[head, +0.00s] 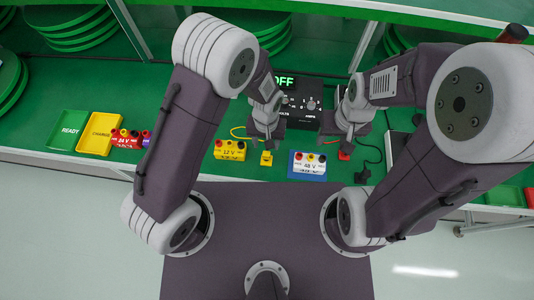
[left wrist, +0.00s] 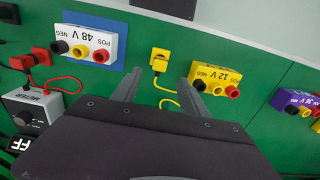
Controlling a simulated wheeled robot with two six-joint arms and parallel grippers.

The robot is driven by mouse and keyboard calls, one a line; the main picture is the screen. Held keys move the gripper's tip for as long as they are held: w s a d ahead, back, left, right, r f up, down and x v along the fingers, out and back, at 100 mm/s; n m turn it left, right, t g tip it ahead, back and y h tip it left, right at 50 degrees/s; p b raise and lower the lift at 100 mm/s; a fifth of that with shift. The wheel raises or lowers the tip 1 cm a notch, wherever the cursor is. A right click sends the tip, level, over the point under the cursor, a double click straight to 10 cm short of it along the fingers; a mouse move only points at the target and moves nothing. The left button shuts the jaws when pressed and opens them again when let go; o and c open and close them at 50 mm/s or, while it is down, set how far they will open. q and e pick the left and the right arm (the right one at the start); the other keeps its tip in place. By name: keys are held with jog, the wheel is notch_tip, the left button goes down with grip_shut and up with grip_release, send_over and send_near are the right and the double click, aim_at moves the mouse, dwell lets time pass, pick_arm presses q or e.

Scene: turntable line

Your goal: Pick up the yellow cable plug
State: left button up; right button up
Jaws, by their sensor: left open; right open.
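The yellow cable plug (head: 266,158) lies on the green table near its front edge, between the 12 V box and the 48 V box. It also shows in the left wrist view (left wrist: 160,58), with its thin yellow cable running back towards my gripper. My left gripper (head: 266,141) is just behind the plug in the head view. In the left wrist view its open fingers (left wrist: 162,83) point towards the plug, one on each side of its line, with nothing between them but cable and table. My right gripper (head: 347,138) is open near the red plug (head: 345,153).
The yellow 12 V box (head: 230,150) stands close left of the plug. The white 48 V box (head: 308,163) sits on a blue mat to the right. Green (head: 68,130) and yellow (head: 98,134) trays lie far left.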

aim_at(266, 153)
pick_arm(q)
jog(key=shift+f, duration=0.1)
jog(key=f, duration=0.3)
jog(key=shift+a+f, duration=0.2)
jog(key=shift+f, duration=0.05)
jog(key=shift+w+d+f, duration=0.1)
jog(key=f, duration=0.2)
jog(key=f+p, duration=0.1)
jog(key=f, duration=0.1)
jog(key=shift+s+d+f+p, duration=0.1)
jog(key=shift+s+f+p, duration=0.1)
jog(key=shift+f+p, duration=0.1)
jog(key=shift+w+f, duration=0.15)
jog(key=shift+f, duration=0.15)
grip_shut()
